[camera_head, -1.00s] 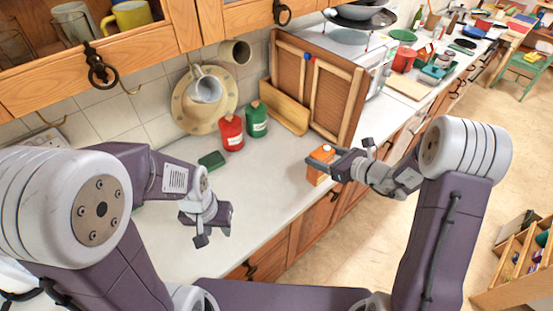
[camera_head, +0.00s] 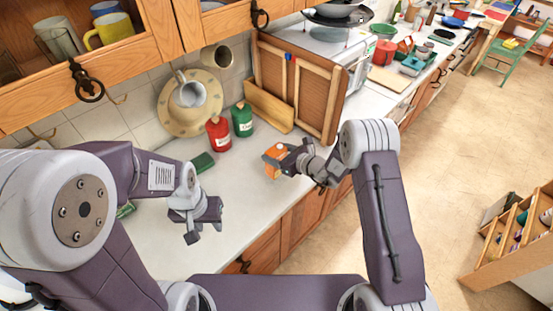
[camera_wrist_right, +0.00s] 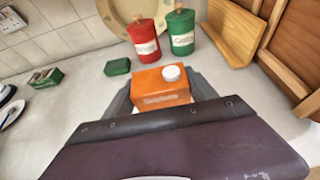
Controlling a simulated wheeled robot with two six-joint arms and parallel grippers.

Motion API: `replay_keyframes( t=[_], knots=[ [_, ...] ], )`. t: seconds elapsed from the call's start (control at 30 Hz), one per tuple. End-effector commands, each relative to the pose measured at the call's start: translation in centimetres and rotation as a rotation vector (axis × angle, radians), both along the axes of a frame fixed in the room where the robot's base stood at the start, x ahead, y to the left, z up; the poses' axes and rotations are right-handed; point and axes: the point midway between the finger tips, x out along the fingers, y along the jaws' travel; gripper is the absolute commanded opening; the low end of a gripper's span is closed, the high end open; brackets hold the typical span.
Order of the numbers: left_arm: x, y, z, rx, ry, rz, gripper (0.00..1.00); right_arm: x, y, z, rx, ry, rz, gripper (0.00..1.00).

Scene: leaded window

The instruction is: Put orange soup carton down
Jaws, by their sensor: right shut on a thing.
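The orange soup carton (camera_head: 271,166) has a white cap. It is over the white counter (camera_head: 235,203), near the front edge, in the head view. My right gripper (camera_head: 281,161) is shut on it from the right. In the right wrist view the carton (camera_wrist_right: 155,83) sits upright between the dark fingers (camera_wrist_right: 162,98), cap up, with its lower part hidden. I cannot tell whether its base touches the counter. My left gripper (camera_head: 203,226) is open and empty over the counter at the left, apart from the carton.
A red canister (camera_head: 218,134) and a green canister (camera_head: 242,120) stand behind the carton. A small dark green box (camera_head: 202,162) lies to the left. A wooden board (camera_head: 299,85) leans on the right. The counter between my grippers is clear.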

Motion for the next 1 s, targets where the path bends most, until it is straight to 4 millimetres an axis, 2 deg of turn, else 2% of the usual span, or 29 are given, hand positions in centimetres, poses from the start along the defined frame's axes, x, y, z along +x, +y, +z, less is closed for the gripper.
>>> replay_keyframes(
  t=[0.3, 0.67, 0.7, 0.77, 1.0],
  knots=[
    [0.0, 0.0, 1.4, 0.000, 0.000, 0.000, 0.36, 0.0, 0.0, -3.9, 0.001, 0.000, 0.000, 0.18],
    [0.0, 0.0, 0.7, 0.000, 0.000, 0.000, 0.36, 0.0, 0.0, -4.4, 0.001, -0.001, 0.000, 0.18],
    [0.0, 0.0, 0.8, 0.000, 0.000, 0.000, 0.36, 0.0, 0.0, -4.4, 0.000, 0.000, 0.000, 0.71],
    [0.0, 0.0, 0.9, 0.000, 0.000, 0.000, 0.36, 0.0, 0.0, -4.3, 0.000, 0.000, 0.000, 0.87],
    [0.0, 0.0, 0.9, 0.000, 0.000, 0.000, 0.36, 0.0, 0.0, -4.3, 0.000, 0.000, 0.000, 0.87]
  ],
)
